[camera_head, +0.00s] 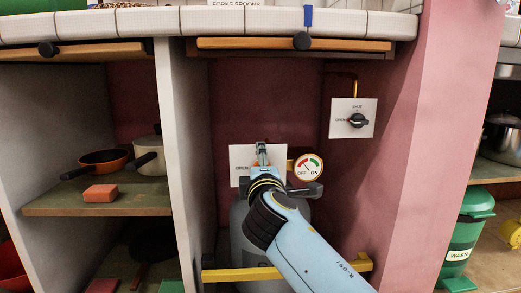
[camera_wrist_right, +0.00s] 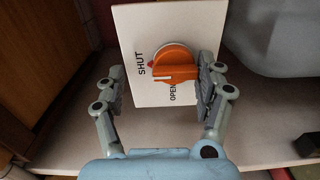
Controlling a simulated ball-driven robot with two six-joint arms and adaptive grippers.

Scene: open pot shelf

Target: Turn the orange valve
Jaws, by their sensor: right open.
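The orange valve (camera_wrist_right: 174,60) is a round knob with a raised bar, set on a white plate (camera_wrist_right: 128,28) marked SHUT and OPEN. In the right wrist view its bar lies roughly level across the picture. My right gripper (camera_wrist_right: 162,68) is open, with one finger on each side of the knob. The right finger is very close to the knob; I cannot tell whether it touches. The left finger stands apart from it. In the head view my right gripper (camera_head: 262,152) is in front of the white plate (camera_head: 240,158) and hides the knob. My left gripper is not in view.
A black knob (camera_head: 357,120) sits on another plate higher up. A grey cylinder (camera_head: 240,225) and a yellow bar (camera_head: 225,274) are below. A white partition (camera_head: 186,150) bounds the bay on the left.

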